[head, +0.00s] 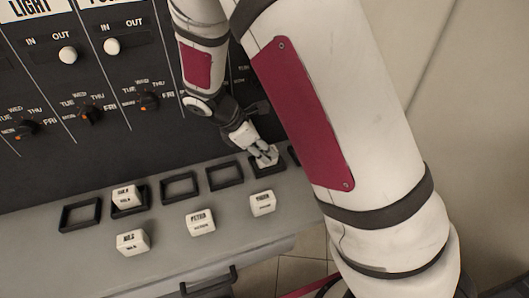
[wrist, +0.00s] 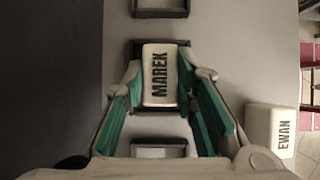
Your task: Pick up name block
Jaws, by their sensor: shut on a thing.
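A white name block marked MAREK (wrist: 160,70) is between the fingers of my gripper (wrist: 163,88) in the wrist view. The teal pads are on its two long sides, and the gripper is shut on it. A black square frame (wrist: 143,47) surrounds the block from above; I cannot tell if it rests inside or just over it. In the head view my gripper (head: 264,156) is at the right end of the frame row, with its fingers partly hiding the block. A block marked EWAN (wrist: 270,128) lies apart to the right in the wrist view.
More name blocks stand on the grey desk: a left front one (head: 133,242), a middle one (head: 200,222) and a right one (head: 262,203). Another block (head: 126,196) sits at the second frame. Empty frames (head: 180,188) line the desk beneath a dark panel with knobs (head: 90,114).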

